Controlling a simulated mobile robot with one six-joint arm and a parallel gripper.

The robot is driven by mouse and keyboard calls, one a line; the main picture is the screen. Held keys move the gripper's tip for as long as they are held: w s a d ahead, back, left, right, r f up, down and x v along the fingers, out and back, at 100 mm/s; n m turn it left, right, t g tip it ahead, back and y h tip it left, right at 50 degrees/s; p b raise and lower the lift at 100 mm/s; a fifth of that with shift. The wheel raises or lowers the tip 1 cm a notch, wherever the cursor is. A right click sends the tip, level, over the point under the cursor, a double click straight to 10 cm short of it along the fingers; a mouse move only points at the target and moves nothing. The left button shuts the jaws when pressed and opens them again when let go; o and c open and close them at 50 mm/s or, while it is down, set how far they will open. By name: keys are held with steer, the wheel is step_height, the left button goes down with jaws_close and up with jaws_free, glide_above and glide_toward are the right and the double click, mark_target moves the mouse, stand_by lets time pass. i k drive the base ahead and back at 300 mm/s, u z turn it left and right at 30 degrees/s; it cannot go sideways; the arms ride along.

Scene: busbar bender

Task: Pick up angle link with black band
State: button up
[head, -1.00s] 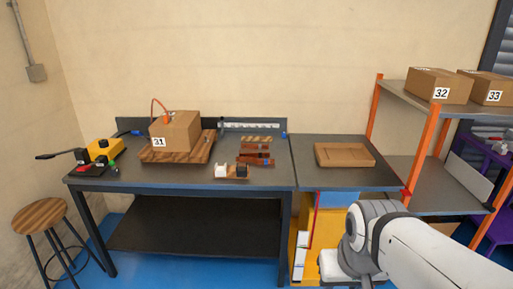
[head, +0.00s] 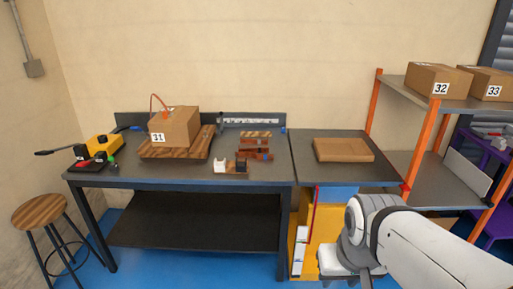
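Several reddish-brown copper pieces (head: 253,153) lie in a group on the right half of the dark workbench (head: 190,179). They are too small for me to tell which one is the angle link with the black band. Just in front of them, a small stand carries a white block (head: 220,166) and a dark block (head: 241,166). My arm comes in at the lower right, well apart from the pieces. My gripper's fingers do not show.
A cardboard box marked 31 (head: 175,128) sits on a wooden board (head: 150,151) left of the pieces. A yellow tool with a black lever (head: 104,146) is at the bench's left end. A stool (head: 39,212) stands left.

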mark_target(255, 150)
steer(key=u, duration=0.5)
steer(key=i, duration=0.7)
steer(key=u, duration=0.7)
steer(key=i, duration=1.05)
steer(key=z, duration=0.5)
steer(key=i, duration=0.8)
steer(key=z, duration=0.7)
